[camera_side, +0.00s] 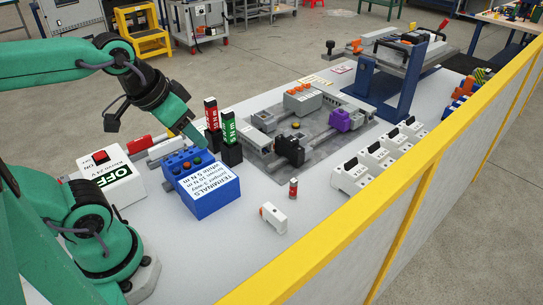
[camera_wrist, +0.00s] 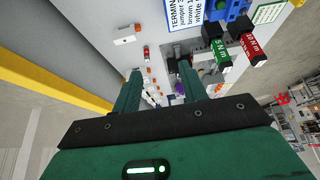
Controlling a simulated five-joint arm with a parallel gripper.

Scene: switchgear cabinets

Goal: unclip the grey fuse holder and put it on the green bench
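My gripper (camera_side: 192,136) is above the blue terminals box, near the red and green upright tools. In the wrist view my gripper (camera_wrist: 159,70) has its two green fingers apart, with nothing held between them. A grey block with orange tops (camera_side: 303,101) sits on a rail of the grey mounting plate (camera_side: 312,166); it may be the grey fuse holder, but I cannot tell for sure. A black block (camera_side: 290,149) and a purple block (camera_side: 341,120) are on the same plate. A green-framed table (camera_side: 386,4) shows partly at the far top; I cannot tell whether it is the green bench.
The blue terminals box (camera_side: 212,192), red tool (camera_side: 212,113) and green tool (camera_side: 229,128) stand near the arm. White modules (camera_side: 375,160) line the right side, by a yellow rail (camera_side: 400,155).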

